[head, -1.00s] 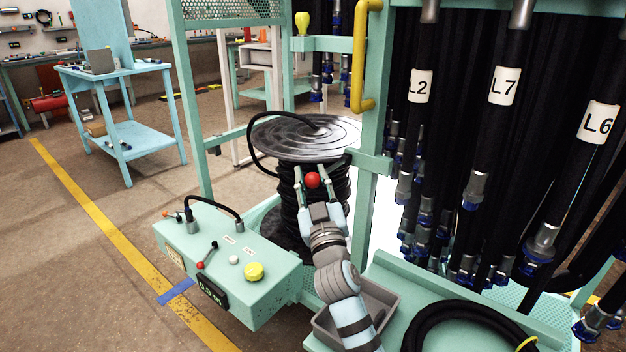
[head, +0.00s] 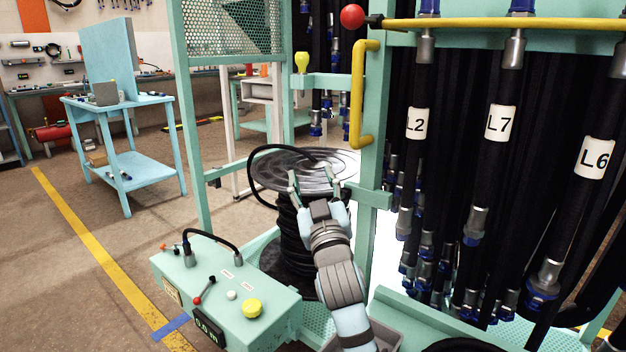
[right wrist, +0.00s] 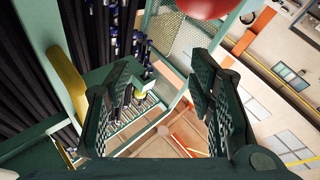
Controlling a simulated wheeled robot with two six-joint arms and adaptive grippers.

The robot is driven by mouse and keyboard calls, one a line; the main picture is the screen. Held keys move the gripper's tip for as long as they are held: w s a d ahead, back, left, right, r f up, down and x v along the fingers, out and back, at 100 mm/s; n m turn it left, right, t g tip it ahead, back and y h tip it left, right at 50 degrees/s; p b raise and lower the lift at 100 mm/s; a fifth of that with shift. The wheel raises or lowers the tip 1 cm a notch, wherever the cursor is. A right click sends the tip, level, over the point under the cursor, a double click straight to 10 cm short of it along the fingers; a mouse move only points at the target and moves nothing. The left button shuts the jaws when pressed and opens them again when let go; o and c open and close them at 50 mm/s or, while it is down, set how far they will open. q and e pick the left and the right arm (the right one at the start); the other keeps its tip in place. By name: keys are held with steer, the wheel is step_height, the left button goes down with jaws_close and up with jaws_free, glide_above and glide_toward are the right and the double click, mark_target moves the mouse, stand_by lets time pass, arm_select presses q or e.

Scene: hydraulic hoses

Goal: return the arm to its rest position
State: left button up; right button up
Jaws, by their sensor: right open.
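My right gripper (head: 314,182) is open, with nothing between its fingertips in the head view. It shows in front of the hose reel (head: 268,172), a grey disc above a black coil. In the right wrist view its two dark ridged fingers (right wrist: 168,100) stand wide apart. A red ball (head: 352,16) is at the left end of a yellow bar (head: 490,23) at the top of the head view. A red ball (right wrist: 207,6) also shows at the top edge of the right wrist view, clear of the fingers. My left gripper is not in view.
A green control box (head: 235,295) with knobs and a small lever stands at lower left. Hanging black hoses labelled L2 (head: 417,123), L7 (head: 500,122) and L6 (head: 594,157) fill the right. A yellow handle (head: 360,95) is on the frame post. Open floor lies left.

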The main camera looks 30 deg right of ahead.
steer(key=shift+r, duration=0.85)
